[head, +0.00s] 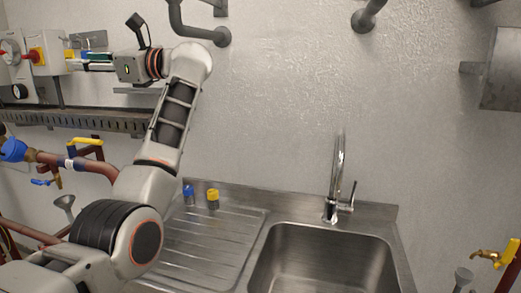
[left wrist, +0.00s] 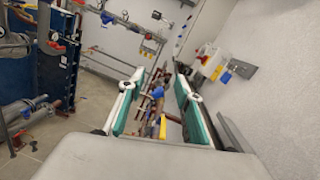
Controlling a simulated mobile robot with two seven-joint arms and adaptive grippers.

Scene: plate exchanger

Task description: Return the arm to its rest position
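My left arm (head: 177,105) reaches up from the lower left of the head view and bends at the top toward the left wall. My left gripper (head: 78,60) points left, high above the drainboard, close in the picture to a wall switch box. In the left wrist view the two fingers with teal pads (left wrist: 158,88) stand apart, with nothing held between them. Pipes with blue and yellow parts show far beyond the gap. My right arm and gripper are not in view.
The switch box with a red and yellow knob (head: 38,56) is on the wall at left. Below are a perforated rail (head: 80,122) and copper pipes (head: 95,165). A sink (head: 325,255) with a tap (head: 337,180) stands at centre right. Blue (head: 189,193) and yellow (head: 213,197) pieces sit behind the drainboard.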

